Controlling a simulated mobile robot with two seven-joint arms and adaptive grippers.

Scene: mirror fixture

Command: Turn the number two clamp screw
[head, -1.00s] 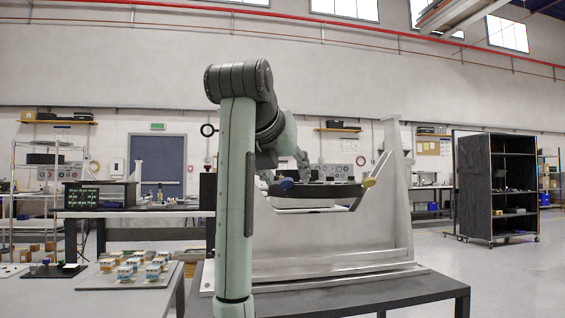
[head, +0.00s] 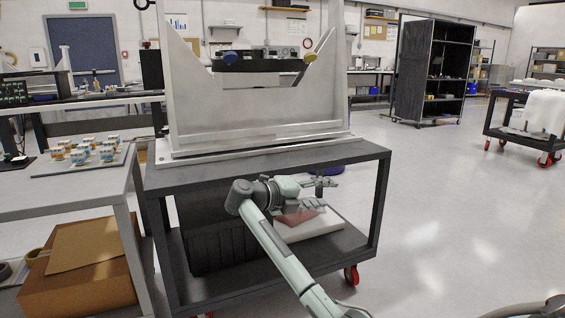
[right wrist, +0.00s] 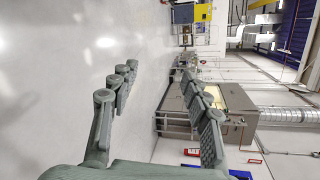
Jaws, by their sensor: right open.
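The mirror fixture (head: 255,119) is a pale metal frame standing upright on a dark cart. Any numbers on these knobs are too small to read. My right gripper (head: 322,193) is in front of the cart, lower than its top and well below the knobs. It is open and empty; its spread fingers also show in the right wrist view (right wrist: 163,115). My left gripper is not in view.
The dark cart (head: 270,156) has a lower shelf with a dark crate and a white slab. A side table (head: 60,190) at left holds a tray of small jars. A cardboard box (head: 80,275) is below it. Open floor (head: 440,220) lies to the right.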

